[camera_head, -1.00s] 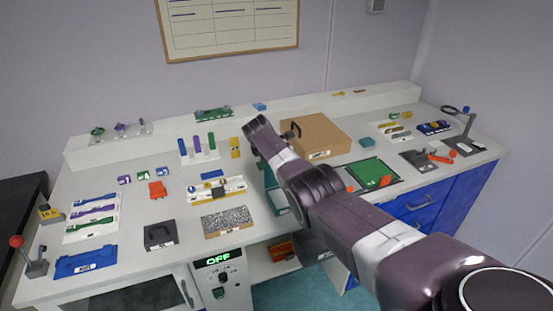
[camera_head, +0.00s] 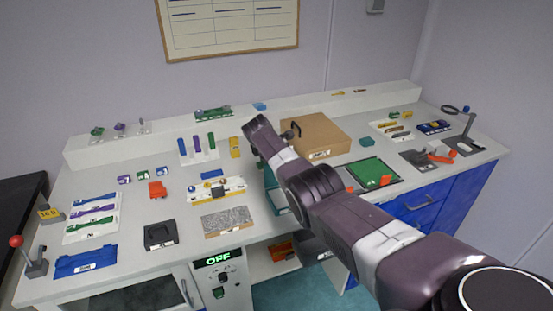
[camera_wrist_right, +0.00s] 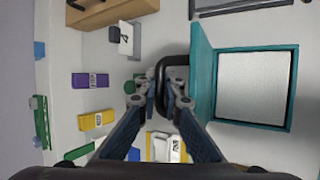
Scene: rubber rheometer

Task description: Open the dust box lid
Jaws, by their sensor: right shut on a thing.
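The dust box looks to be the teal box (camera_wrist_right: 291,90) in the right wrist view, with a pale grey panel inside its frame. Its teal lid (camera_wrist_right: 201,65) stands nearly edge-on to the camera along the box's left side, so the lid is raised. My right gripper (camera_wrist_right: 165,92) is shut on the lid's black handle (camera_wrist_right: 174,61). In the head view, the teal box (camera_head: 275,199) shows only partly beside my right arm, which hides the right gripper and most of the lid. My left gripper is not in view.
A brown box (camera_head: 322,134) with a black handle stands behind my right arm. A green mat (camera_head: 374,171) lies to the right, and a speckled slab (camera_head: 226,219) and a yellow-and-white holder (camera_head: 215,190) lie to the left. Small blocks stand around on the white bench.

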